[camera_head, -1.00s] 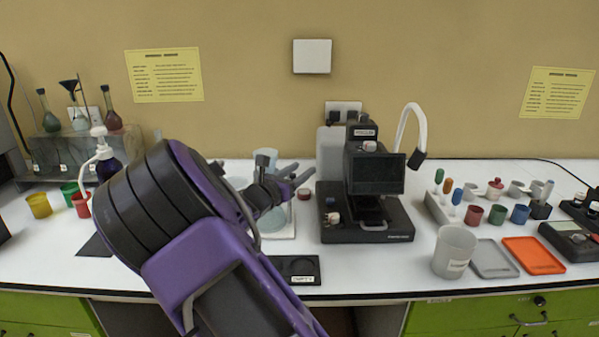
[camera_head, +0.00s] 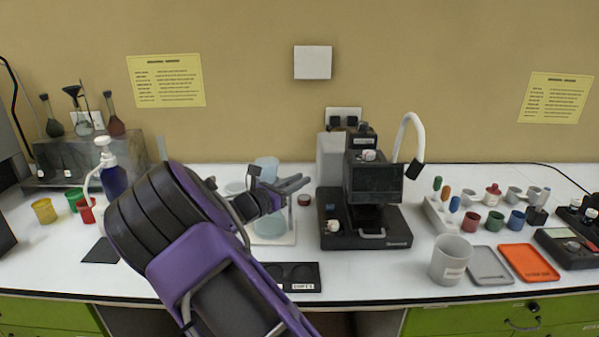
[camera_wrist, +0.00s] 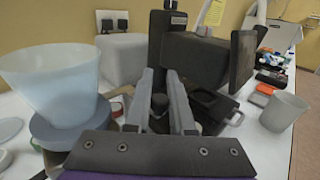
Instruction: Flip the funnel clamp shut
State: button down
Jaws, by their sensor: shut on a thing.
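The funnel (camera_head: 267,166) is a translucent pale-blue cup above a glass vessel (camera_head: 271,226) on a white base, left of the black instrument. In the wrist view the funnel (camera_wrist: 48,80) stands upright at left on a grey-blue collar (camera_wrist: 68,134). My gripper (camera_head: 298,184) is just right of the funnel in the head view. In the wrist view my gripper's pale fingers (camera_wrist: 160,85) are shut on a small dark part between them. I cannot tell for sure whether that part is the funnel clamp. My arm and fingers hide much of the clamp area.
The black instrument with a screen (camera_head: 375,180) stands close to the right of my gripper. A black tray (camera_head: 293,277) lies at the table's front edge. A grey beaker (camera_head: 452,259) and an orange tray (camera_head: 528,263) are farther right. Coloured cups (camera_head: 75,199) stand at left.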

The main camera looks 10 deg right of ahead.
jog(key=shift+g, duration=0.3)
jog(key=c, duration=0.8)
grip_release()
jog(key=shift+a, duration=0.1)
jog(key=v, duration=1.7)
jog(key=shift+a+f, duration=0.15)
jog(key=shift+a, duration=0.05)
